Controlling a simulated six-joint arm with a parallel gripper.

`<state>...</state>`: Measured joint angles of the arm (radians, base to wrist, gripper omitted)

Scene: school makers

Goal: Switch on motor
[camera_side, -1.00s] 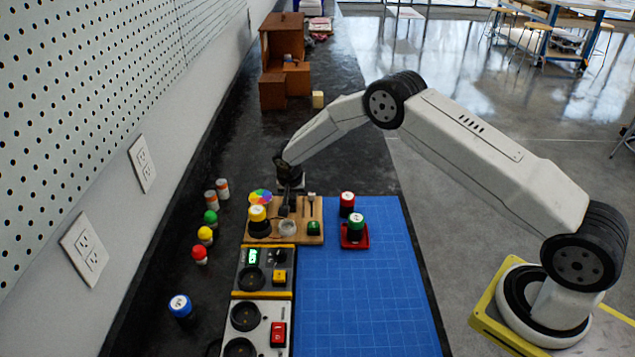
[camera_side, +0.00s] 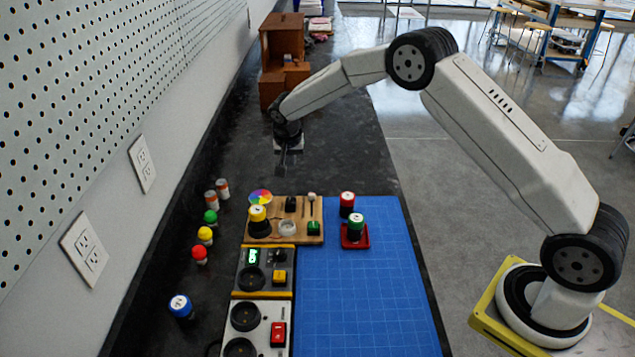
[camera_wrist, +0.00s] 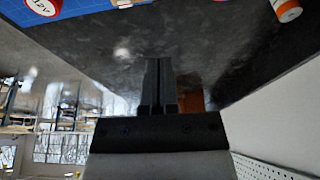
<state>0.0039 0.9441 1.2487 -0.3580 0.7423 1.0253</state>
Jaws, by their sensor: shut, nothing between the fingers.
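The wooden board (camera_side: 301,236) lies on the dark bench at the top left of the blue mat. It carries a colour wheel (camera_side: 260,197), a yellow-topped cylinder (camera_side: 257,218), a small black part (camera_side: 290,204), a clear round part (camera_side: 288,227), a small upright lever (camera_side: 311,199) and a green button (camera_side: 313,228). I cannot tell which part is the motor or its switch. My gripper (camera_side: 282,172) is shut and empty, in the air beyond the board's far edge. In the wrist view its shut fingers (camera_wrist: 159,75) point over bare bench.
A grey unit with a lit green display (camera_side: 252,256) and a white unit with a red switch (camera_side: 278,333) stand nearer the camera. A red-topped cylinder (camera_side: 347,199) and a green-topped one in a red tray (camera_side: 354,241) sit rightward. Brown boxes (camera_side: 283,50) stand behind.

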